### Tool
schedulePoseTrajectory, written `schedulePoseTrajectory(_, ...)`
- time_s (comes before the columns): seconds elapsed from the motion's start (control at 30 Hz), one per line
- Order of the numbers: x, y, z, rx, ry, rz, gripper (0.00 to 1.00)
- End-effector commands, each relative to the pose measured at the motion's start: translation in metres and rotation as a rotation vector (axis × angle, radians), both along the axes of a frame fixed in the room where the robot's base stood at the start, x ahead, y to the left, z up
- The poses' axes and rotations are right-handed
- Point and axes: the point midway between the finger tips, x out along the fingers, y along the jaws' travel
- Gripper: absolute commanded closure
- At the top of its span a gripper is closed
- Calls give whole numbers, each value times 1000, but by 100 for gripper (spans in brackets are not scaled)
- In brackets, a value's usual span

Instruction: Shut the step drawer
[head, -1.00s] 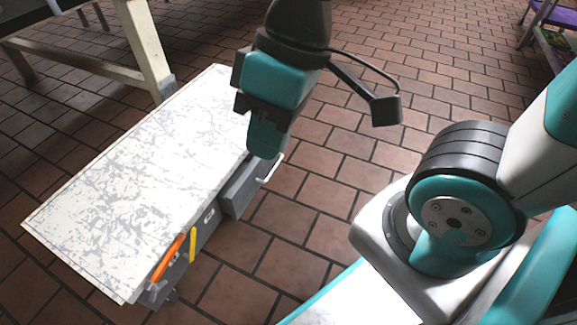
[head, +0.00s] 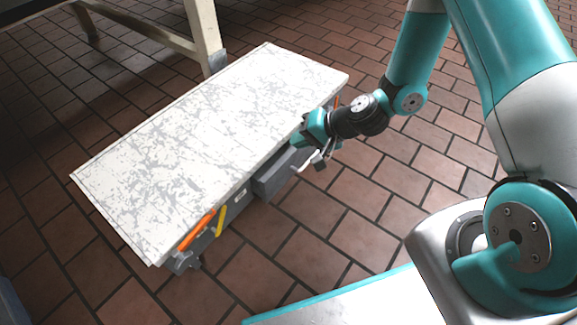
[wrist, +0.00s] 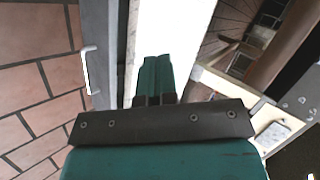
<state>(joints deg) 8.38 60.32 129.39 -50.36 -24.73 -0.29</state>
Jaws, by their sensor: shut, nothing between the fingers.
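The step (head: 200,140) is a low bench with a scuffed white top, and its white top also shows in the wrist view (wrist: 170,25). Its grey drawer (head: 268,184) sticks out from the side facing me, with a pale bar handle (head: 303,165) on its front. In the wrist view the drawer (wrist: 100,25) and handle (wrist: 88,68) lie left of the fingers. My gripper (head: 296,142) is shut and empty, at the step's edge by the far end of the drawer. Whether it touches anything I cannot tell.
An orange bar (head: 197,230) and a yellow bar (head: 221,221) are on the step's near side. A pale wooden table leg (head: 205,35) stands behind the step. The brown tiled floor (head: 350,215) right of the step is clear.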

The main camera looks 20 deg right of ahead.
Motion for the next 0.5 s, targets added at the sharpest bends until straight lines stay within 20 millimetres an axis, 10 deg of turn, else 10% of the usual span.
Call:
schedulePoseTrajectory(0.2, -15, -40, -91, 41, 86, -327, 100)
schedulePoseTrajectory(0.5, -26, -55, -134, 39, 116, -472, 100)
